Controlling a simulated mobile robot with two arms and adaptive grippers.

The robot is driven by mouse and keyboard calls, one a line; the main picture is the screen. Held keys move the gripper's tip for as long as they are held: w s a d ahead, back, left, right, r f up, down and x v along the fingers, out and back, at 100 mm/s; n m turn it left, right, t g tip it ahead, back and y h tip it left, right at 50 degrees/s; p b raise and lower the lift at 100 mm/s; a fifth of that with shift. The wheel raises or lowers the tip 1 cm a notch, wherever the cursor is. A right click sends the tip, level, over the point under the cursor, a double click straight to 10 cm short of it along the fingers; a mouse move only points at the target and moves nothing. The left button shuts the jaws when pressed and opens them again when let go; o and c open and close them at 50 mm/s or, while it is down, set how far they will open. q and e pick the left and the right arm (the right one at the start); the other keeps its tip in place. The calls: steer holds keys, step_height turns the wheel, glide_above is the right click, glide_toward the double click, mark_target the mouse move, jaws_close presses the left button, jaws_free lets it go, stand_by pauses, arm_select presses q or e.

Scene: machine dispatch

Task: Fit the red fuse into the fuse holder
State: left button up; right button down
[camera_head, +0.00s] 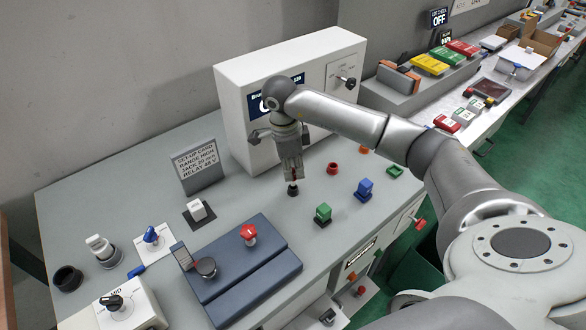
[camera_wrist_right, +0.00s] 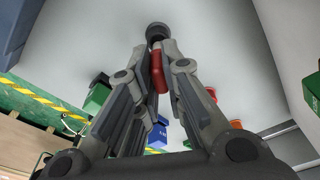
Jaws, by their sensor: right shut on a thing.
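My right gripper (camera_head: 291,178) points down over the grey bench, and its jaws are shut on the red fuse (camera_wrist_right: 157,72). In the right wrist view, the fuse sits between the fingertips of the right gripper (camera_wrist_right: 158,55), somewhat tilted. A small round black piece (camera_wrist_right: 157,32), probably the fuse holder, lies just beyond the fingertips. It also shows in the head view (camera_head: 292,190) directly below the gripper. I cannot tell whether the fuse touches it or is in it. The fuse is hidden in the head view. My left gripper is not in view.
A dark blue raised plate (camera_head: 230,280) with a red knob (camera_head: 249,232) is in front. A white machine box (camera_head: 235,105) and a set-up card (camera_head: 197,165) stand behind.

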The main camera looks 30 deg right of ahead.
steer(key=shift+f+b, duration=1.35)
steer(key=shift+f, duration=0.2)
steer(key=c, duration=1.5)
jaws_free()
steer(key=shift+o, duration=0.7)
steer(key=o, duration=0.3)
steer(key=shift+r, duration=0.15)
steer(key=shift+r+p, duration=1.75)
steer(key=shift+r, duration=1.15)
